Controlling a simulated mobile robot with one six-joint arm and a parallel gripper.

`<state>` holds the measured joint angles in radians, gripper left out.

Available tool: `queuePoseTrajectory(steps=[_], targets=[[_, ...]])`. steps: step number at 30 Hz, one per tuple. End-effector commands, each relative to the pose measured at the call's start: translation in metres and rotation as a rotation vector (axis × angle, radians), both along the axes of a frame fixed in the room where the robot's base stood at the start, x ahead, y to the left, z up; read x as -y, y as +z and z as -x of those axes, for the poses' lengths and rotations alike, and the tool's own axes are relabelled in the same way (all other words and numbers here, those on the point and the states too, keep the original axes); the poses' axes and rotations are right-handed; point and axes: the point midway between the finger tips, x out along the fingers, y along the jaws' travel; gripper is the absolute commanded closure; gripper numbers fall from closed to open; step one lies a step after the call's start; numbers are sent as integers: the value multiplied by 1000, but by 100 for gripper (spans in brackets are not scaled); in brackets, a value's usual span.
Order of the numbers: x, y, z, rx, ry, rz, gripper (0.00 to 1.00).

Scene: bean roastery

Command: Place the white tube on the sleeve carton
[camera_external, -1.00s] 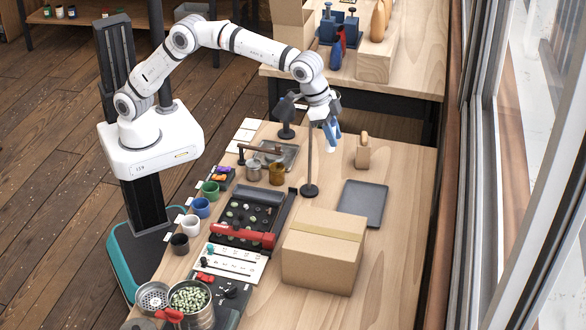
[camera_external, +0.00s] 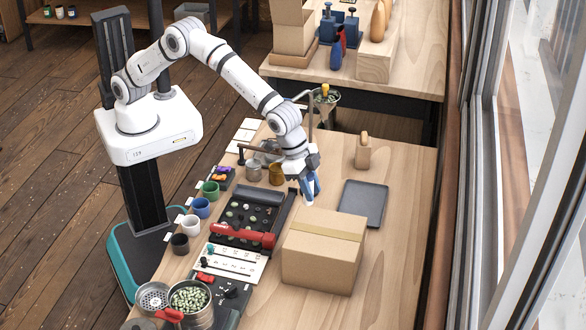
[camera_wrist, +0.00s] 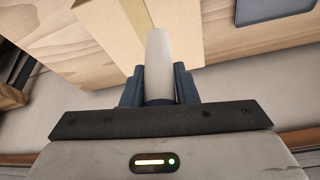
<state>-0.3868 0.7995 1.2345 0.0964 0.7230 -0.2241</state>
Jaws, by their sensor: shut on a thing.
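The white tube (camera_wrist: 158,62) is held between the two dark blue fingers of my gripper (camera_wrist: 159,88) in the wrist view, its free end sticking out past the fingertips. In the external view my gripper (camera_external: 310,186) points down, with the pale tip of the tube (camera_external: 309,201) just showing below it. The sleeve carton (camera_external: 320,263) is a closed brown box with a tan tape strip on top, standing on the table just below and in front of the gripper. Its top (camera_wrist: 112,28) also shows beyond the tube in the wrist view. The tube looks apart from the carton.
A dark grey tray (camera_external: 363,203) lies right of the gripper, and a wooden block (camera_external: 363,154) stands behind it. A black rack with a red-handled tool (camera_external: 243,236) lies left of the carton. Several cups line the left edge. The table right of the carton is clear.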

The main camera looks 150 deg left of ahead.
Motion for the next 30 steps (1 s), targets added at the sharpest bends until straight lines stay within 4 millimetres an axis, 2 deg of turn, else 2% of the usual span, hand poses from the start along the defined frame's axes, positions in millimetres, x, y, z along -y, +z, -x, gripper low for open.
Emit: queuePoseTrajectory(steps=[3, 10, 15, 27, 28, 30], targets=[[0, -18, 1, -2, 0, 0, 95], [0, -38, 0, -2, -1, 0, 95], [0, -61, 0, -2, -1, 0, 95], [0, -70, 0, 1, 0, -1, 95], [0, -68, 0, 1, 0, -1, 71], [0, -68, 0, 1, 0, -1, 65]])
